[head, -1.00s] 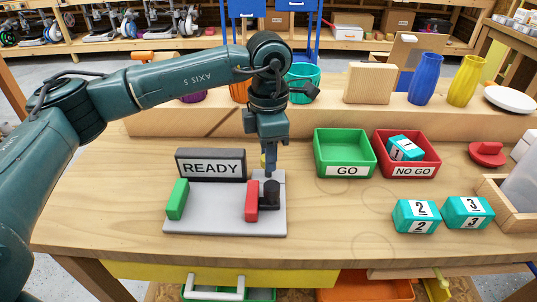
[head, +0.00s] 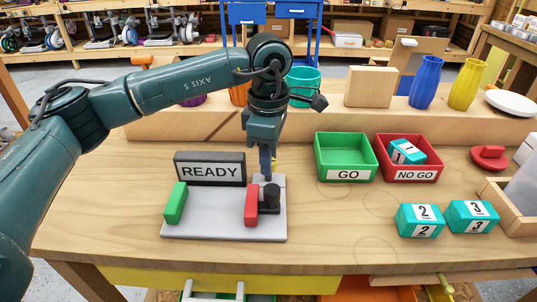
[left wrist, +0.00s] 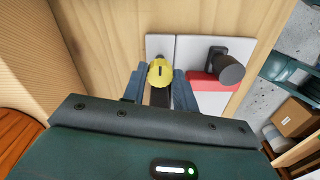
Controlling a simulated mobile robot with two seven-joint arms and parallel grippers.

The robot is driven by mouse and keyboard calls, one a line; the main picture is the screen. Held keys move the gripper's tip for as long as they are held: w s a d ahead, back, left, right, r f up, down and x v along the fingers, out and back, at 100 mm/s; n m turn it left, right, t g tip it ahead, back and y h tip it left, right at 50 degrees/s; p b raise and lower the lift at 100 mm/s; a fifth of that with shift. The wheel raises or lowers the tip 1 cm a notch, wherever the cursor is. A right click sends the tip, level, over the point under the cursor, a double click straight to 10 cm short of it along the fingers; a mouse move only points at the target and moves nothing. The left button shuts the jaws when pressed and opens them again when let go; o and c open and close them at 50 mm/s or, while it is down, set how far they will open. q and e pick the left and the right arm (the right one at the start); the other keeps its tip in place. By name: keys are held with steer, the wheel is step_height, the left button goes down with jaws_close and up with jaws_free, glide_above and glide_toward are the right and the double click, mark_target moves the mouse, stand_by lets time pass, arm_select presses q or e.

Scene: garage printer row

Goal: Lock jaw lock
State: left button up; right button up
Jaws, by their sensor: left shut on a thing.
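The jaw fixture is a grey plate (head: 215,215) with a green jaw (head: 175,203) at its left and a red jaw (head: 251,205) at its right. A black knob (head: 271,197) stands beside the red jaw, and also shows in the left wrist view (left wrist: 230,68). The jaw lock, a black lever with a yellow round end (left wrist: 160,71), is at the plate's back right corner. My left gripper (head: 266,172) points down there, its blue fingers shut on the lock's lever. The fingers partly hide the lock in the head view. My right gripper is out of view.
A READY sign (head: 210,170) stands behind the plate. Right of it are an empty green GO tray (head: 347,174) and a red NO GO tray (head: 411,175) holding a teal block 1. Teal blocks 2 (head: 420,219) and 3 (head: 471,216) lie in front. A wooden ledge runs behind.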

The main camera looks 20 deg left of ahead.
arm_select(q)
steer(key=o, duration=0.7)
